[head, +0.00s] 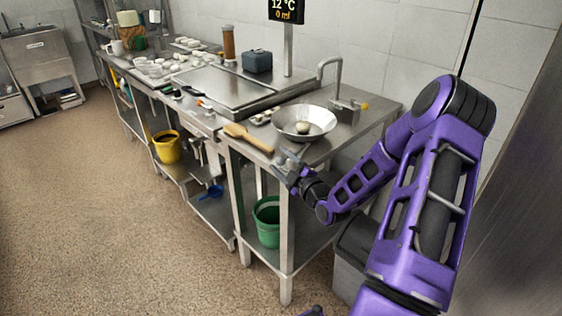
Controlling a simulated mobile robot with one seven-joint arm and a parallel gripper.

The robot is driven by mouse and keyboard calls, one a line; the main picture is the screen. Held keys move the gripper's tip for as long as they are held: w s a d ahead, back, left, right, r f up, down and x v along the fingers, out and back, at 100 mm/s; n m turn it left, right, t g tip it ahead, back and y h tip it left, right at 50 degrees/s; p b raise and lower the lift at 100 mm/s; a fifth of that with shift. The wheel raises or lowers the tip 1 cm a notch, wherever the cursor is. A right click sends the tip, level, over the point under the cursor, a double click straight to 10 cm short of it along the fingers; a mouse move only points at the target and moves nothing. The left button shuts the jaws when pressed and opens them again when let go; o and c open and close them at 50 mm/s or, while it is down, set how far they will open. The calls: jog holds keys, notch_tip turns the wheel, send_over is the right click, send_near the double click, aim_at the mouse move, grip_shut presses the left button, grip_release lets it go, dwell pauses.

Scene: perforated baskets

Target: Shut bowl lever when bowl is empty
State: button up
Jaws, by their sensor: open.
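A wide metal bowl (288,119) is set in the right end of the steel counter. A small pale round patch (303,127) shows at its bottom; I cannot tell whether it is a drain or something lying in it. A metal block with a yellow-tipped lever (365,106) stands behind the bowl at its right, by the curved tap (328,68). I cannot tell whether this is the bowl's lever or how it is set. My gripper (285,163) is open at the counter's front edge, in front of and below the bowl, apart from the yellow tip.
A wooden brush or paddle (248,137) lies left of the bowl. A display (286,11) reads 12 °C and 0 ml. A green bucket (267,221) stands on the lower shelf and a yellow bucket (167,147) farther left. The floor at left is clear.

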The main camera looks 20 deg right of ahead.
jog(key=shift+w, duration=0.1)
grip_shut()
dwell(0.3)
